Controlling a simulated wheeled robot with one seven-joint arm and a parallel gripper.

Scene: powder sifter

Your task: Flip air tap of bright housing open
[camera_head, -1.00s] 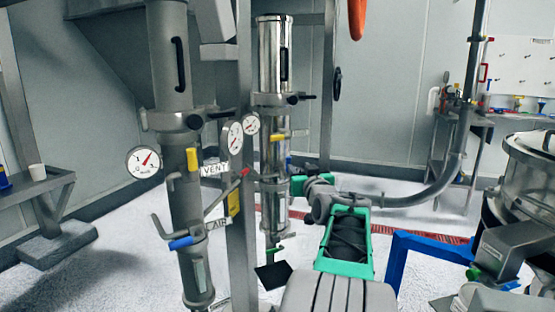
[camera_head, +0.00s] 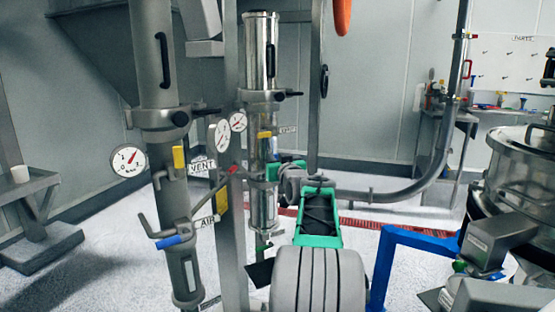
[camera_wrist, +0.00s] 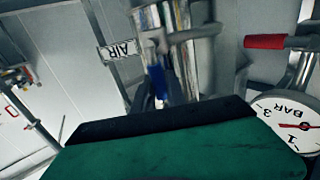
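The bright housing (camera_head: 259,50) is a shiny steel cylinder standing behind a grey post in the head view. It also shows in the wrist view as a reflective column (camera_wrist: 181,58). In the wrist view a blue-handled tap (camera_wrist: 178,88) lies in front of it, near an AIR label (camera_wrist: 118,48). In the head view I cannot make out this blue handle. My gripper (camera_head: 275,172), with green parts, is at the lower right side of the bright housing. A green and black part of it fills the bottom of the wrist view.
A dull grey housing (camera_head: 152,60) stands at left with its own blue tap (camera_head: 170,241) and yellow tap (camera_head: 179,158). The grey post (camera_head: 233,200) and gauges (camera_head: 237,121) are close beside my gripper. A blue frame (camera_head: 415,238) stands right of my arm.

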